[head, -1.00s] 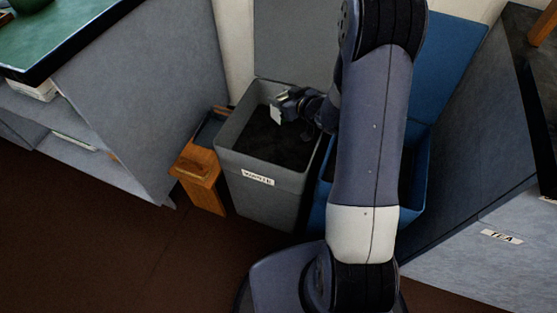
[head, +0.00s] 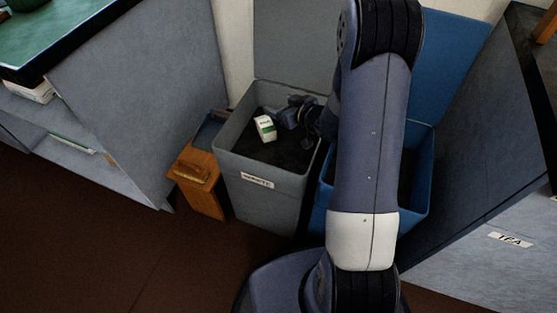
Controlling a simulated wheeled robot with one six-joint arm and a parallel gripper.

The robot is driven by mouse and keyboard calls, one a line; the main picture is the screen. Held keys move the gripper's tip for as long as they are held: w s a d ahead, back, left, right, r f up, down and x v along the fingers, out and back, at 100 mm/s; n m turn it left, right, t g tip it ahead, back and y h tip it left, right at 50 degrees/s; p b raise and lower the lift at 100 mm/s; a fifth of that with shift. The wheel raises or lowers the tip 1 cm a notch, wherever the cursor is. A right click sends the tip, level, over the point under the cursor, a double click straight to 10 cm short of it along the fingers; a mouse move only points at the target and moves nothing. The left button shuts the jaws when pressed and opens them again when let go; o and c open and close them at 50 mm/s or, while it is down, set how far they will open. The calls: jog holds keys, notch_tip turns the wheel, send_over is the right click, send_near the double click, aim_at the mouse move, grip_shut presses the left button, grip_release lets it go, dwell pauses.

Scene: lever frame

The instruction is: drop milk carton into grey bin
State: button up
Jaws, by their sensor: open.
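The milk carton (head: 265,128), small and white with a green band, is within the opening of the grey bin (head: 262,205). It looks tilted, and a small gap shows between it and my gripper (head: 284,119). I cannot tell whether it rests on the dark inside of the bin. My gripper is open at the right of the carton, over the bin's opening. The bin has its lid raised against the wall and a white label on its front. My arm hides part of the bin's right side.
A blue bin (head: 420,190) with a raised lid stands right of the grey bin, partly behind my arm. A small wooden stand (head: 200,180) is at the grey bin's left. Grey cabinets flank both sides. Brown floor (head: 110,240) is clear at front left.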

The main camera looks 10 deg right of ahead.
jog(key=p+v, duration=0.2)
jog(key=v, duration=0.9)
jog(key=shift+w+f, duration=0.1)
jog(key=shift+f, duration=0.05)
jog(key=b+x, duration=0.2)
jog(key=x, duration=0.8)
jog(key=shift+w+a+r+p, duration=0.1)
jog(key=shift+w+r+p, duration=0.05)
jog(key=shift+r+p, duration=1.2)
jog(key=shift+w+a+r+p, duration=0.1)
jog(key=shift+w+r+p, duration=0.05)
jog(key=shift+r+p, duration=1.15)
jog(key=shift+b, duration=0.3)
